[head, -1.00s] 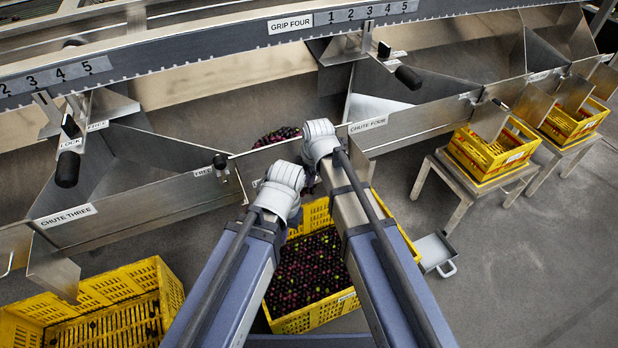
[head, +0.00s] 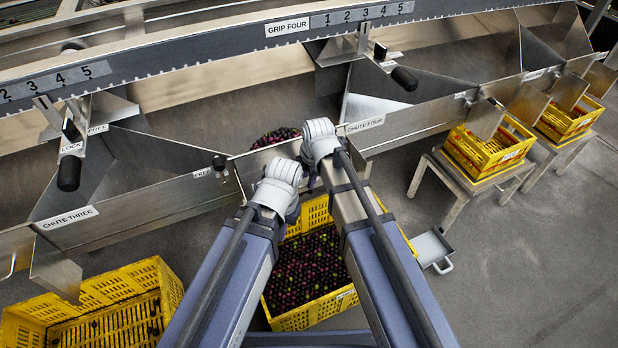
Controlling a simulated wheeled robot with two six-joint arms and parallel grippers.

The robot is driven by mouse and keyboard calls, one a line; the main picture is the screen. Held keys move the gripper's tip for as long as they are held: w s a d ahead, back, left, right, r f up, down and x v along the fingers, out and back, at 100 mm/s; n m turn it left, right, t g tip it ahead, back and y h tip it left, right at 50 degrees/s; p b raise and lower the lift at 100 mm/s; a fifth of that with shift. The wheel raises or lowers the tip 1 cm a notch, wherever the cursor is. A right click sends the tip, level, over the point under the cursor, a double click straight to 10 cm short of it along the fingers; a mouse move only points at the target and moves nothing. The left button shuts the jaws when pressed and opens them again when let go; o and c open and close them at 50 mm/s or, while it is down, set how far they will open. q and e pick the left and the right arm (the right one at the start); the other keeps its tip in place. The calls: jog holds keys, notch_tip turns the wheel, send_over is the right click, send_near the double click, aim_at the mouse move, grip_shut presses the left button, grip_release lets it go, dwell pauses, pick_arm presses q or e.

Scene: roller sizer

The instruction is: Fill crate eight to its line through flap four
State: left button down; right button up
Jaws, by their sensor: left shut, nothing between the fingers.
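A yellow crate (head: 317,213) stands under chute four, with dark purple and some green fruit (head: 308,265) heaped inside. I cannot read a number or see a fill line on it. A metal plate (head: 262,158), seemingly flap four, crosses the chute mouth, with more fruit (head: 276,136) behind it. My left gripper (head: 283,184) is shut with nothing in it, in front of the plate and above the crate's back edge. My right gripper (head: 319,143) is at the plate's right end, beside the chute four label (head: 365,125). Its fingers are hidden, so I cannot tell its opening.
Another yellow crate (head: 105,284) stands at lower left, holding little fruit. Yellow crates on stands are at right (head: 489,158) and far right (head: 571,121). A grey handled pan (head: 433,247) is right of the filled crate. Black-knobbed levers (head: 404,78) (head: 69,172) hang from the rail.

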jog(key=shift+o, duration=0.4)
jog(key=shift+s, duration=0.1)
jog(key=shift+r, duration=0.15)
jog(key=p+v, duration=0.7)
jog(key=shift+r, duration=0.25)
jog(key=shift+s, duration=0.15)
